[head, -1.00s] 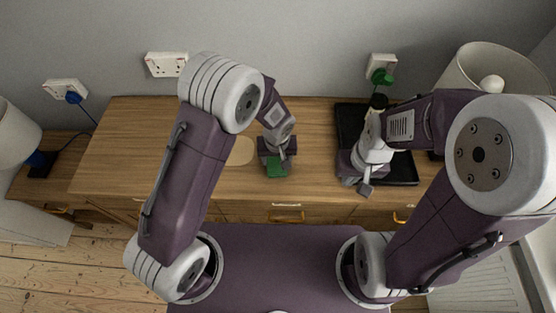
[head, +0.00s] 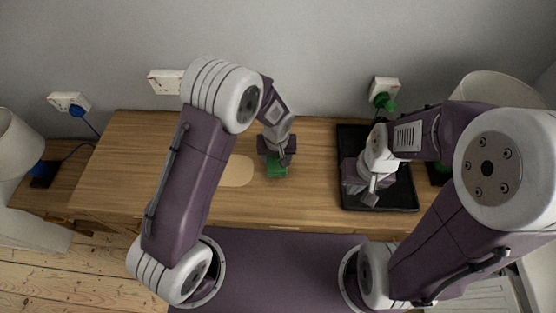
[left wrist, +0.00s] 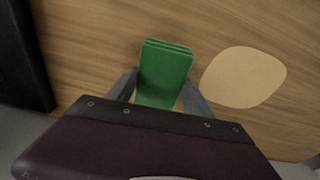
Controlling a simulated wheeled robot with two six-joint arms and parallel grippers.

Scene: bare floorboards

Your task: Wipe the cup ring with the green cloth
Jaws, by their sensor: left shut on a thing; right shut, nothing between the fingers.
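The green cloth (head: 277,172) is a small folded block held between the fingers of my left gripper (head: 276,162). In the left wrist view the cloth (left wrist: 165,75) sits between both fingertips, over the wooden top. A pale tan rounded patch (head: 237,171), possibly the cup ring, lies just left of the cloth in the head view; my left arm is close beside it. In the left wrist view the patch (left wrist: 243,77) is right of the cloth, with a narrow gap. I cannot tell whether the cloth touches the wood. My right gripper (head: 368,196) is shut and empty over the black tray.
The black tray (head: 402,197) lies on the right of the wooden desk (head: 315,190). Lamps stand at the far left (head: 15,145) and right (head: 500,88). Wall sockets with blue and green plugs are behind. The wood between cloth and tray is clear.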

